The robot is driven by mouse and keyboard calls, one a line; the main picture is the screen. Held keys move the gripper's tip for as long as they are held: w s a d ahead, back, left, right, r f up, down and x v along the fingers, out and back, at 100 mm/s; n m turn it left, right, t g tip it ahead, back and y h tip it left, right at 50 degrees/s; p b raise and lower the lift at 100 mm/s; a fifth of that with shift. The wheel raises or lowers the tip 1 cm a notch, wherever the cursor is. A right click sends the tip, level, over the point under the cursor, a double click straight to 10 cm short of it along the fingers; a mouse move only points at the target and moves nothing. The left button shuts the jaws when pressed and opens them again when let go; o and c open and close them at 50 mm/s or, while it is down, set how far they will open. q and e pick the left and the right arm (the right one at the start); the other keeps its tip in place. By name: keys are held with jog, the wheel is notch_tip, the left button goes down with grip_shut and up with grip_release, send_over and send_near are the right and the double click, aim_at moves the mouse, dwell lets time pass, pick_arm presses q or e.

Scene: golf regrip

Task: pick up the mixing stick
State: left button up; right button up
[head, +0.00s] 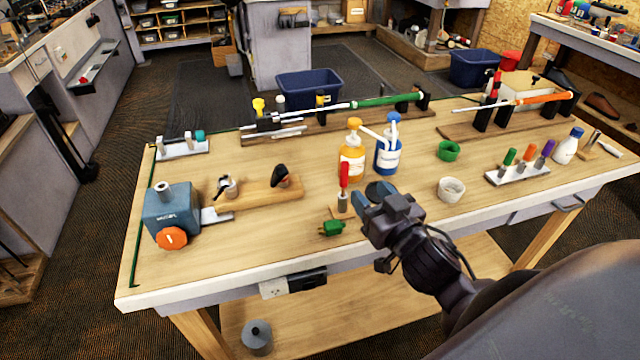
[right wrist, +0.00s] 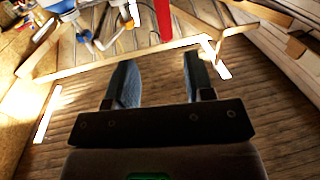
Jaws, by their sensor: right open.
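A red-handled upright stick (head: 344,176) stands in a small wooden block (head: 341,212) near the front middle of the workbench; I take it for the mixing stick. Its red part also shows at the top of the right wrist view (right wrist: 163,18). My right gripper (head: 371,200) is just to the right of the stick in the head view, above the bench's front part. Its jaws are open, with nothing between the fingers in the right wrist view (right wrist: 157,80). My left gripper is not in view.
An orange pump bottle (head: 352,160) and a blue one (head: 388,156) stand behind the stick. A green clip (head: 331,228) lies in front. The front left bench is mostly clear.

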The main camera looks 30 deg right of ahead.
aim_at(347, 172)
jog(key=shift+w+f+p, duration=0.2)
jog(key=shift+w+p, duration=0.25)
jog(key=shift+w, duration=5.05)
grip_shut()
jog(key=shift+r, duration=0.15)
